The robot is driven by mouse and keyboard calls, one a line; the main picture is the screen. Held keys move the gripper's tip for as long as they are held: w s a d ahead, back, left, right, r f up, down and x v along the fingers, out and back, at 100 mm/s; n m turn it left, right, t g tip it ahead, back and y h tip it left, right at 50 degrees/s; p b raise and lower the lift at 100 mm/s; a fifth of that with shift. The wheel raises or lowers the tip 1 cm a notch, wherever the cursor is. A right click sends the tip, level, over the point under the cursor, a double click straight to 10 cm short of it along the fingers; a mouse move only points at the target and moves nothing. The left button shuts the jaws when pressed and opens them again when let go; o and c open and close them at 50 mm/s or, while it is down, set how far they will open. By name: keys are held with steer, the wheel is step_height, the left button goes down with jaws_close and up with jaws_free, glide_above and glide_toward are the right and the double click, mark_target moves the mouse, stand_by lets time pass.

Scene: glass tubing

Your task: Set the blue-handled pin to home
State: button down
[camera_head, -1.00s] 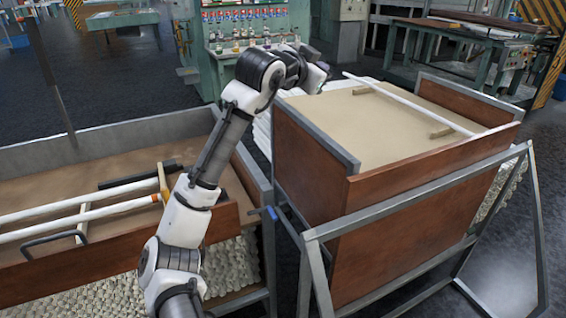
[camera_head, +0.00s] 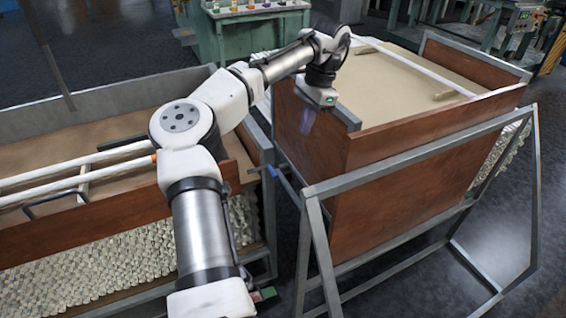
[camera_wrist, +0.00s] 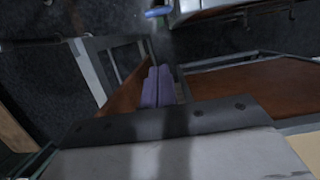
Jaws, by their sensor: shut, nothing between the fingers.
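The blue-handled pin (camera_head: 272,171) sits in the gap between the left cart and the right box's metal frame. Its blue handle also shows at the top of the wrist view (camera_wrist: 157,12); where its shaft is seated I cannot tell. My gripper (camera_head: 307,130) points down in front of the left wall of the right box, above and to the right of the pin in the head view. Its purple fingers are together and empty, and they show in the wrist view (camera_wrist: 159,70), apart from the handle.
The right box (camera_head: 400,145) has brown walls and a grey frame, and holds a white tube (camera_head: 425,70). The left cart (camera_head: 100,228) holds white tubes and a black handle. Dark floor shows in the narrow gap between them.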

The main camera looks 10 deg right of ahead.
mark_target(264, 169)
steer(key=s+a+f+p, duration=0.1)
steer(key=a+f, duration=0.5)
steer(key=f, duration=0.4)
steer(key=shift+f, duration=0.25)
steer(key=shift+s, duration=0.1)
steer(key=a+p, duration=0.2)
steer(key=a, duration=0.1)
steer(key=a+p, duration=0.1)
steer(key=p, duration=0.1)
steer(key=shift+s+a+r, duration=0.1)
steer(key=shift+s+a, duration=0.05)
steer(key=shift+s, duration=0.25)
steer(key=shift+a, duration=0.35)
steer(key=shift+s, duration=0.1)
steer(key=b+v, duration=0.1)
steer(key=v, duration=1.2)
steer(key=shift+r, duration=0.35)
